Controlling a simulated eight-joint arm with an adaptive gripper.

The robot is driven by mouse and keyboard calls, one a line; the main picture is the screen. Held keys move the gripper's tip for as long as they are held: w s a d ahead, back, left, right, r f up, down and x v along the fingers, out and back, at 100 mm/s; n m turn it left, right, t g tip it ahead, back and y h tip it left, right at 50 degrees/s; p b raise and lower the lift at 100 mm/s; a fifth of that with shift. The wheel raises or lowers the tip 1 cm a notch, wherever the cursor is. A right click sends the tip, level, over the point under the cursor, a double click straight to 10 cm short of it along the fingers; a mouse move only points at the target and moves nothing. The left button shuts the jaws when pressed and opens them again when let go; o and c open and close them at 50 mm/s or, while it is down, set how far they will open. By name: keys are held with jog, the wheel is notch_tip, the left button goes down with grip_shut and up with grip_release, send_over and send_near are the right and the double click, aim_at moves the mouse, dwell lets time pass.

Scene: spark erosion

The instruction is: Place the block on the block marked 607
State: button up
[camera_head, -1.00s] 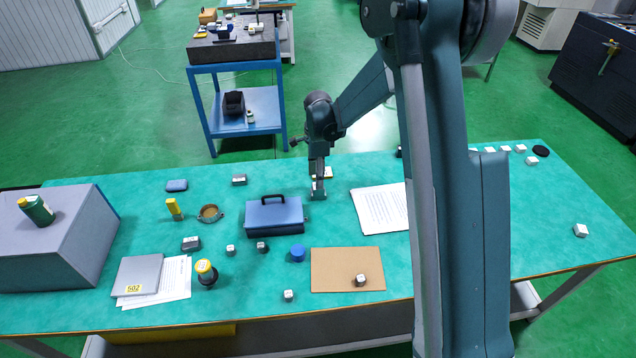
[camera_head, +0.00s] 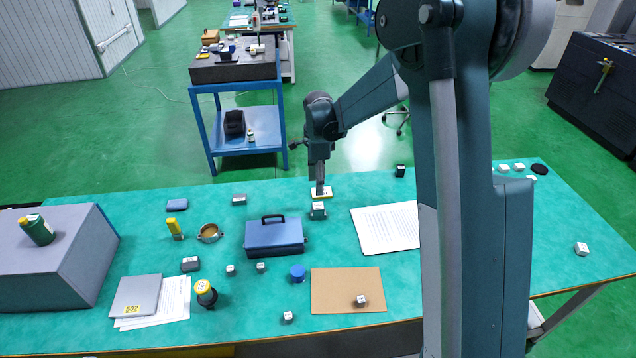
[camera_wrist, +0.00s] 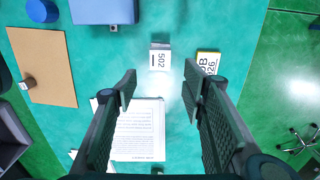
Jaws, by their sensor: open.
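In the wrist view this block (camera_wrist: 160,57) carries a label reading 502. I cannot tell whether it is one block or two stacked. My gripper (camera_head: 320,190) is above it in the head view. In the wrist view my gripper (camera_wrist: 160,84) has its fingers wide apart, with nothing between them. Several other small pale blocks lie on the table, such as one (camera_head: 288,316) near the front edge and one (camera_head: 581,249) at far right. I cannot read 607 on any.
A yellow-edged job tag (camera_wrist: 208,62) lies close to the labelled block. A blue case (camera_head: 274,237), paper sheets (camera_head: 386,229) and a brown board (camera_head: 340,292) surround that area. A large grey box (camera_head: 50,265) fills the left end. Open mat lies at right.

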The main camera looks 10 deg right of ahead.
dwell(0.4)
jog(key=s+d+r+n+t, duration=0.2)
jog(key=s+d+r+n, duration=0.15)
jog(key=s+r, duration=0.55)
jog(key=s+d+r+n+t, duration=0.1)
jog(key=s+d+r+n, duration=0.3)
jog(key=s+r, duration=0.55)
jog(key=s+d+n+t, duration=0.1)
jog(key=s+n, duration=0.4)
jog(key=s, duration=0.6)
jog(key=s+d+n+t, duration=0.2)
jog(key=s+n, duration=0.3)
jog(key=s, duration=0.6)
jog(key=shift+s+r+t, duration=0.2)
jog(key=shift+s+t, duration=0.15)
jog(key=shift+t, duration=0.25)
